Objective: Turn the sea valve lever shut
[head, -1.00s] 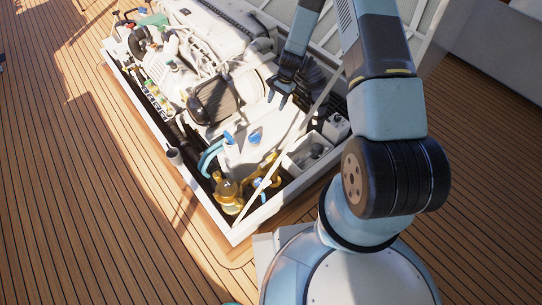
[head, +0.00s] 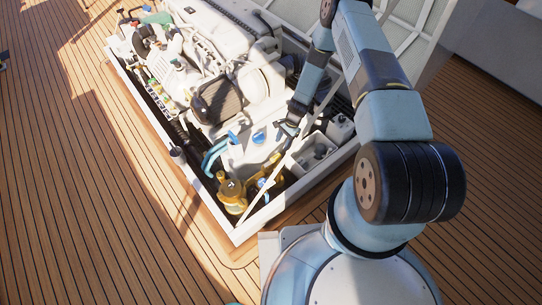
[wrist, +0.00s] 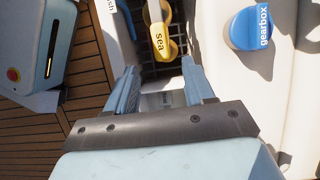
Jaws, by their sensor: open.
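The sea valve lever (wrist: 160,40) is yellow, with "sea" written on it, and shows at the top middle of the wrist view. My gripper (wrist: 161,88) is open and empty, with its two light blue fingers below the lever in the picture and apart from it. In the head view my gripper (head: 284,130) hangs over the near end of the engine bay, beside the white tank. Brass-yellow sea water fittings (head: 233,196) sit in the near corner of the bay. The lever itself is hard to make out in the head view.
A blue cap marked "gearbox" (wrist: 254,28) is right of the lever on a white housing. A thin pale bar (head: 290,153) slants across the bay near my gripper. The white engine (head: 215,45) fills the far part. The wooden deck (head: 90,190) at left is clear.

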